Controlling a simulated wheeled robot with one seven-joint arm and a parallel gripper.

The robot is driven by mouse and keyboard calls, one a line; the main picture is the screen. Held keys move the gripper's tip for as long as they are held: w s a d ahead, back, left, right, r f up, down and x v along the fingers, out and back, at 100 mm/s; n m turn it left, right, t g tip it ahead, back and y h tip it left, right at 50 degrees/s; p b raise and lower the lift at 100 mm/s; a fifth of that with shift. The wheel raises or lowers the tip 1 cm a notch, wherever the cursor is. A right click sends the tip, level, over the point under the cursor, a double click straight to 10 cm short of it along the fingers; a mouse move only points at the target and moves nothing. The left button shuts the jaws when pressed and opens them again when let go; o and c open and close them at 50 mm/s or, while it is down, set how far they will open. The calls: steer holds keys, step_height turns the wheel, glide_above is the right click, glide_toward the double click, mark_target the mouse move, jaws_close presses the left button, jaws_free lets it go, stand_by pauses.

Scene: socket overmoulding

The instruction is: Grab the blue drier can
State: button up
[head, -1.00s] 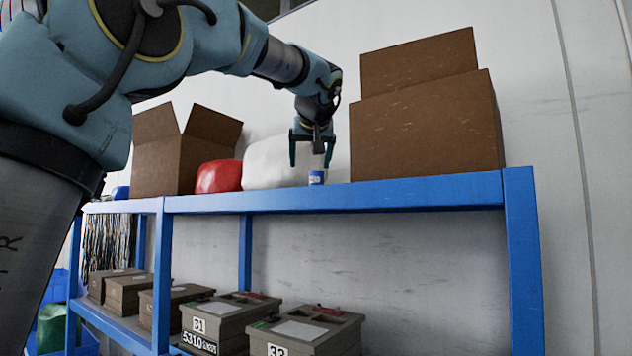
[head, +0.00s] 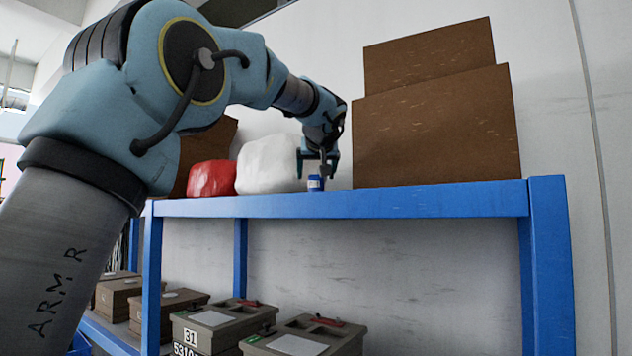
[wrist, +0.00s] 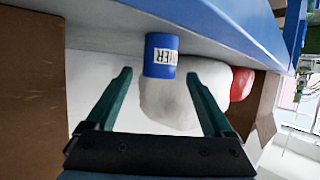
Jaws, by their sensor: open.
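The blue drier can (head: 315,183) stands on the top shelf of the blue rack, close to its front edge. It has a white label with dark lettering, partly readable in the wrist view (wrist: 161,57). My gripper (head: 319,162) is open, just above and around the can's top in the head view. In the wrist view my gripper (wrist: 160,73) has its two green fingers spread apart, one on each side of the can's line, with the can between and a little beyond the tips. Nothing is held.
A large brown box (head: 435,130) stands right of the can. A white sack (head: 268,165) and a red sack (head: 211,178) lie to its left. The blue shelf (head: 400,203) has a bare front edge. Grey cases (head: 215,320) sit on the lower shelf.

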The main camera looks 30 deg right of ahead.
mark_target(316, 175)
steer(key=shift+p+x, duration=0.45)
steer(key=shift+x, duration=1.05)
steer(key=shift+s+f, duration=0.1)
steer(key=shift+c, duration=0.2)
jaws_close()
